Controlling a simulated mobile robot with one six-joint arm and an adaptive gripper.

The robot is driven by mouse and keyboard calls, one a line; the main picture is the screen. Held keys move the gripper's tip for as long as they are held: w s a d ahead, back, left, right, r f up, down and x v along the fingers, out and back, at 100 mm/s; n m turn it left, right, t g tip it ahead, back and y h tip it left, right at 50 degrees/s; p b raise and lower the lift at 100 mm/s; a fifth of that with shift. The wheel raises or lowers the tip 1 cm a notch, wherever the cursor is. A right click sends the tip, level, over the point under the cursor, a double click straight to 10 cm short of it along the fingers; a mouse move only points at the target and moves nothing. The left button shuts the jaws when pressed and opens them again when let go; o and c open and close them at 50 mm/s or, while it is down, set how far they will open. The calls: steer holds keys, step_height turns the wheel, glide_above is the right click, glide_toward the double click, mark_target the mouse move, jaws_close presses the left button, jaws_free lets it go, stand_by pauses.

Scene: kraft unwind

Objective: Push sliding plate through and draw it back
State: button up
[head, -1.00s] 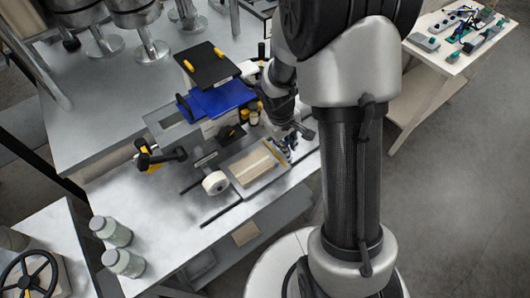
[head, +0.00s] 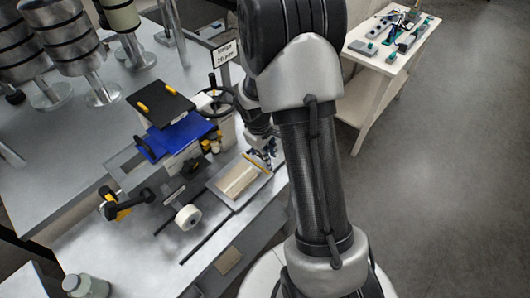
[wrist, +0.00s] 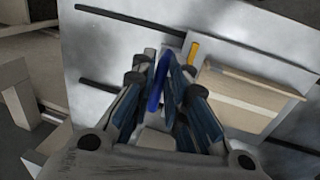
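The sliding plate (head: 215,186) lies on the grey bench with a tan sheet on it and a yellow strip (head: 256,163) along its far right edge. In the wrist view the plate (wrist: 292,100) and its yellow strip (wrist: 193,52) are just right of the fingers. My gripper (head: 268,152) is low beside the strip end of the plate, partly hidden by my arm. In the wrist view my gripper (wrist: 163,68) has blue-padded fingers with tips close together and a bright blue piece between them. Whether they hold anything, or touch the plate, I cannot tell.
Dark rails (head: 205,242) run along the bench. A white roll (head: 188,216) and a machine with a blue panel (head: 180,135) stand left of the plate. Metal rollers (head: 75,55) are at upper left. A side table (head: 372,62) stands at upper right.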

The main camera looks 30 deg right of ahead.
steer(key=o, duration=0.4)
steer(key=shift+w+d, duration=0.1)
steer(key=shift+d, duration=0.15)
steer(key=shift+a, duration=0.1)
steer(key=r, duration=0.4)
steer(key=a+r, duration=0.1)
steer(key=r, duration=0.3)
steer(key=a+r, duration=0.1)
steer(key=r, duration=0.2)
steer(key=shift+s+a+r, duration=0.1)
steer(key=shift+s+r, duration=0.3)
steer(key=s+a+r+m+t, duration=0.2)
steer(key=s+a+r, duration=0.65)
steer(key=r, duration=0.35)
steer(key=s+a, duration=0.2)
steer(key=s, duration=0.2)
steer(key=s+a+r+t+y, duration=0.1)
steer(key=s+a, duration=0.1)
steer(key=s, duration=0.1)
steer(key=s+a+r+m+t+y, duration=0.1)
steer(key=s+a, duration=0.1)
steer(key=s, duration=0.2)
steer(key=shift+s+r, duration=0.25)
steer(key=shift+s, duration=0.05)
